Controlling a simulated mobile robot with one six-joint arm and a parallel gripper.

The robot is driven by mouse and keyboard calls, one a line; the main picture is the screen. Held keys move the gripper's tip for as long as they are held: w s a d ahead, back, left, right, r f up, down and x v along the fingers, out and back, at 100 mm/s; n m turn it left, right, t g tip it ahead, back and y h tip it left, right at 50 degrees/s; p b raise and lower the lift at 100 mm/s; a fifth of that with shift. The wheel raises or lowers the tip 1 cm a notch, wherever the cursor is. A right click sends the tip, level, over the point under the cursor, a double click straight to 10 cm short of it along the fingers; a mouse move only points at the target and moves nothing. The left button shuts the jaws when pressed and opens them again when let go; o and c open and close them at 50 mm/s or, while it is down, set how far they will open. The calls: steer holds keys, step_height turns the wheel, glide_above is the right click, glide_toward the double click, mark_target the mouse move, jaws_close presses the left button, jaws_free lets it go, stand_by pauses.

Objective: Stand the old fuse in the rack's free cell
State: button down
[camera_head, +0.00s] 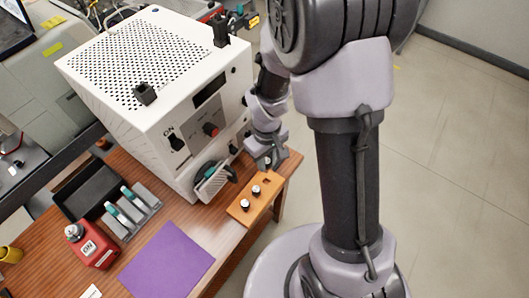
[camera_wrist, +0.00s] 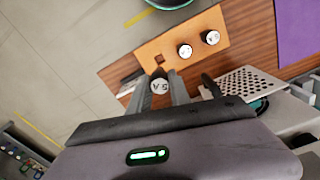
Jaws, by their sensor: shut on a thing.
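The fuse (camera_wrist: 159,86), with a pale cap marked in dark characters, is held between the two fingers of my gripper (camera_wrist: 160,98) in the wrist view. In the head view my gripper (camera_head: 266,163) is beside the machine, close to the rack's far end; the fuse is mostly hidden there. The orange rack (camera_head: 267,193) lies near the table's right edge; it also shows in the wrist view (camera_wrist: 197,25). Two white-capped fuses stand in it (camera_wrist: 185,50) (camera_wrist: 212,37). Its free cell (camera_wrist: 159,60) is a dark square hole, just beyond the held fuse in the wrist view.
The white machine (camera_head: 160,75) stands close on the left of my gripper, with an open round holder (camera_head: 212,180) at its front. A grey tray with teal-topped items (camera_head: 130,212), a red container (camera_head: 90,247) and a purple mat (camera_head: 167,260) lie on the table (camera_head: 237,240).

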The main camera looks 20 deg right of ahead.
steer(key=shift+s+r, duration=0.1)
step_height(320, 180, down, 6)
steer(key=b, duration=0.5)
steer(key=shift+f+b, duration=1.5)
steer(key=shift+f, duration=0.05)
stand_by(1.2)
steer(key=c, duration=1.1)
jaws_free()
step_height(320, 180, up, 17)
steer(key=p, duration=0.8)
steer(key=shift+r, duration=0.2)
